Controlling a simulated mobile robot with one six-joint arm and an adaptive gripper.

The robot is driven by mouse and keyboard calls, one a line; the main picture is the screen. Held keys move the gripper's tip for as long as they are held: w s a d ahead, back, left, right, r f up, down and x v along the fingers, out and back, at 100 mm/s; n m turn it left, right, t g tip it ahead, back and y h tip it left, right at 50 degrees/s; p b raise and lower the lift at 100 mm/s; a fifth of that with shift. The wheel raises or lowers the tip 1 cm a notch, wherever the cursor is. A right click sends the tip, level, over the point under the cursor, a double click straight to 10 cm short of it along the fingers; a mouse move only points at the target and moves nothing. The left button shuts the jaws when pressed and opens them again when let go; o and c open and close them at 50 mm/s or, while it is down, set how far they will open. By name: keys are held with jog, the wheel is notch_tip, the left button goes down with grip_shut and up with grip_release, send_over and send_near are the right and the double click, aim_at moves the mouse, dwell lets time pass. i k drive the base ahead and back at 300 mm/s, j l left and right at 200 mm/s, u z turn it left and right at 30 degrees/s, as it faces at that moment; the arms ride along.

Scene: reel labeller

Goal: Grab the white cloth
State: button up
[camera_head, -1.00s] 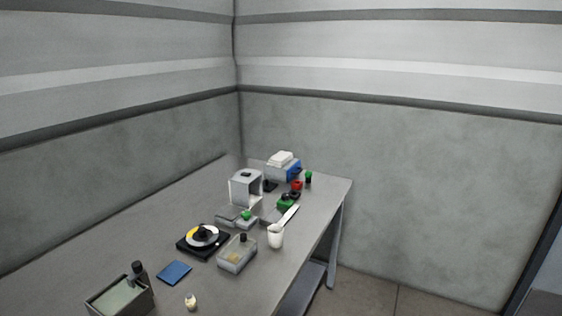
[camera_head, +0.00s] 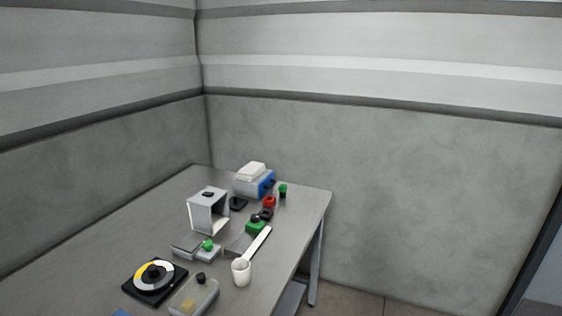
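A folded white item that looks like the white cloth (camera_head: 251,171) lies on top of a blue and white box (camera_head: 262,187) at the far end of the table. It is small in the picture, so its folds are hard to make out. My gripper is not in view, and nothing touches the white item.
The grey table (camera_head: 85,262) runs along the left wall. Floor right of the table is clear.

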aim_at(248, 173)
jog(key=i+l+z, duration=0.2)
jog(key=i, duration=0.8)
jog(key=i+l+z, duration=0.15)
jog(key=i, duration=0.85)
